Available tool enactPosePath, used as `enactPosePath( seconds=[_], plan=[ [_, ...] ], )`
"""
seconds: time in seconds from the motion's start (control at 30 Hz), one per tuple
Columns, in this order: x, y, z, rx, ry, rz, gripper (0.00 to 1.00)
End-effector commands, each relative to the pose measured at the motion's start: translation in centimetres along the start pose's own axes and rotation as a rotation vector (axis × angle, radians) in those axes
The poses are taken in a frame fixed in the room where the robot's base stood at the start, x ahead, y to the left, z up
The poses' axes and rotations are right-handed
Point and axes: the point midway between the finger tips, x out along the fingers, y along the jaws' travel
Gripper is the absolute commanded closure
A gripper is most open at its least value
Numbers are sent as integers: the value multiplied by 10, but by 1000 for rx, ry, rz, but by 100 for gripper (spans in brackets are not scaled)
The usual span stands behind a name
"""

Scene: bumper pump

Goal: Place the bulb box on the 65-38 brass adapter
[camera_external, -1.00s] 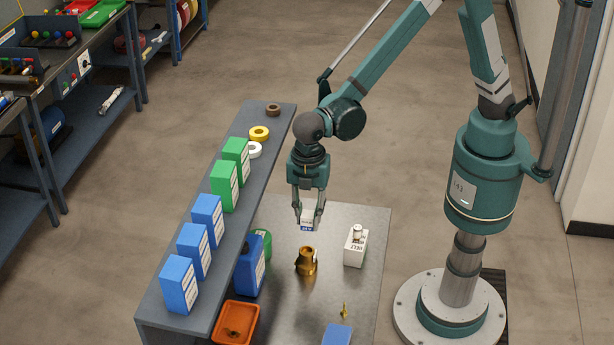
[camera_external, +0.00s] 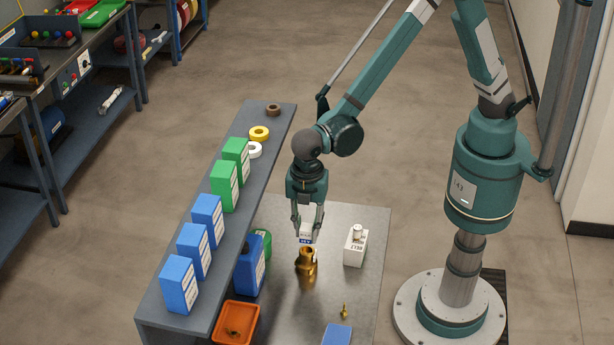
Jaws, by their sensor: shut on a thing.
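The bulb box (camera_external: 306,238) is a small white box with a blue label. My gripper (camera_external: 306,232) points down and is shut on it. The 65-38 brass adapter (camera_external: 306,265) is a brass-coloured stepped fitting standing upright on the grey metal table. The box is over the adapter's top, close to it in the picture. I cannot tell whether the two touch. My fingers hide part of the box's sides.
A white box (camera_external: 355,248) with a knob-like top stands right of the adapter. A blue container (camera_external: 249,266) and an orange tray (camera_external: 236,324) are to the left. A raised shelf (camera_external: 213,270) carries blue and green boxes. A small brass piece (camera_external: 344,311) lies in front.

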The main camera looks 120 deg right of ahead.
Motion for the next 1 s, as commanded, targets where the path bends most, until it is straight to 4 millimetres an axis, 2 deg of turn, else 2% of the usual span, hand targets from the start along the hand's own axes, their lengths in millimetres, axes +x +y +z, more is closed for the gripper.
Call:
enactPosePath(
  seconds=[0.1,0.47,0.83,1.0],
  plan=[
    [6,0,0,0,0,0,89],
    [8,0,0,0,0,0,89],
    [38,0,0,0,0,0,89],
    [44,0,0,0,0,0,89]
  ],
)
